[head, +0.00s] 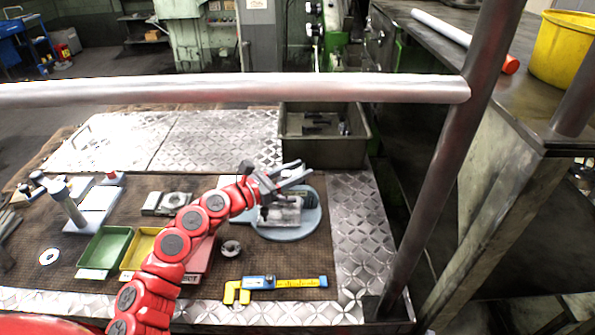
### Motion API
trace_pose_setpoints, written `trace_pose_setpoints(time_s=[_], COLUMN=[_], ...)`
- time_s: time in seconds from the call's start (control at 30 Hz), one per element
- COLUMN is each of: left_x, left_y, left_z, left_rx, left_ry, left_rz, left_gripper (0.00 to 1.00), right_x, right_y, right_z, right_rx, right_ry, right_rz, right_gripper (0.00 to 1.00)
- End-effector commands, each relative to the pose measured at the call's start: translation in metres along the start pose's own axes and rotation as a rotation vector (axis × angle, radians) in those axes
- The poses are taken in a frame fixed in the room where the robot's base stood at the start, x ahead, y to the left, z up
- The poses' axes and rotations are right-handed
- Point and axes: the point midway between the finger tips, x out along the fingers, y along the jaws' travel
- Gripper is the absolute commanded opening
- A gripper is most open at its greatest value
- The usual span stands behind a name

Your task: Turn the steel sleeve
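A short, round steel piece with a dark hole (231,248), which looks like the steel sleeve, stands on the brown mat right of the red tray. My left gripper (299,172) is at the end of the red arm, above and to the right of this piece and apart from it. Its two grey fingers are spread, with nothing seen between them. Below the gripper, a round blue-grey plate (268,233) carries a blocky metal fixture (285,215), partly hidden by the gripper and arm. My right gripper is not in view.
Green (104,248), yellow (138,249) and red trays (198,262) stand left of the steel piece, partly behind my arm. A blue-yellow caliper (285,282) lies in front. A grey bin (325,148) stands behind. A thick rail (240,88) crosses the view.

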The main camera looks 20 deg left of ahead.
Motion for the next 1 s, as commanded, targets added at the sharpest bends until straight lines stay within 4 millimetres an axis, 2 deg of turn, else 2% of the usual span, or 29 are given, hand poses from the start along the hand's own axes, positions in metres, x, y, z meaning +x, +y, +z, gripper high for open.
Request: trace_pose_setpoints(time_s=[0.03,0.1,0.37,0.5,0.67,1.0], left_x=[0.0,0.0,0.0,-0.007,-0.03,-0.101], left_y=[0.0,0.0,0.0,0.001,0.001,0.002], left_z=[0.0,0.0,0.0,-0.001,-0.002,-0.003], left_rx=[0.0,0.0,0.0,0.001,0.001,0.0], left_ry=[0.0,0.0,-0.001,-0.001,-0.001,-0.001], left_rz=[0.0,0.0,0.0,0.002,0.004,0.007], left_gripper=[0.53,0.63,0.63,0.63,0.63,0.63], right_x=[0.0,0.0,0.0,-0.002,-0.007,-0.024], right_y=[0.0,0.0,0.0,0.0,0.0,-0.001], right_z=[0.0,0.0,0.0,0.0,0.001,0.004], right_rx=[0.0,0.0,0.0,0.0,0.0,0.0], right_ry=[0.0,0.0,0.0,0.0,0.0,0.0], right_rz=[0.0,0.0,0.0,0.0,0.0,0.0], right_gripper=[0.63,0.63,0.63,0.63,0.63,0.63])
